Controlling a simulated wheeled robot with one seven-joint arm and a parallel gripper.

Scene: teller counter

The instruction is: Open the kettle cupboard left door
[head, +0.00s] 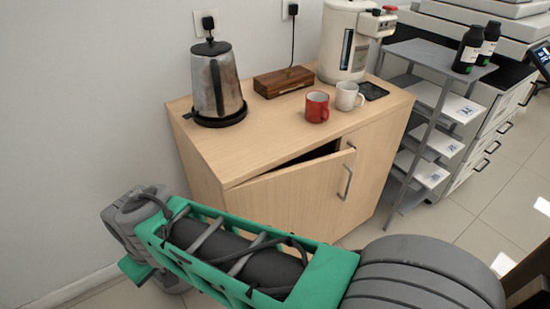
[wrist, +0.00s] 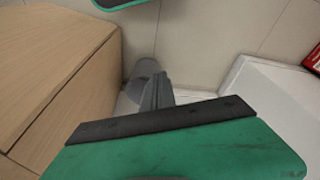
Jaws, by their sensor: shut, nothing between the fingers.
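The kettle cupboard (head: 215,165) is a light wood cabinet with a metal kettle (head: 217,85) on top. Its left door (head: 290,205) stands ajar, with a dark gap along its top edge, wider toward the right. A metal bar handle (head: 347,182) is near that door's right edge. The right door (head: 375,160) looks closed. My gripper (wrist: 160,85) shows in the wrist view as dark fingers, shut and empty. Wood panels (wrist: 55,65) lie to its left, apart from the fingers. In the head view my green arm crosses in front of the cupboard's lower part, and the gripper cannot be made out.
A red mug (head: 316,107), a white mug (head: 346,96), a wooden box (head: 283,81) and a water dispenser (head: 345,45) stand on the cupboard. A grey shelf rack (head: 432,120) stands close on its right. A wall is on the left. Tiled floor (head: 500,215) is open at right.

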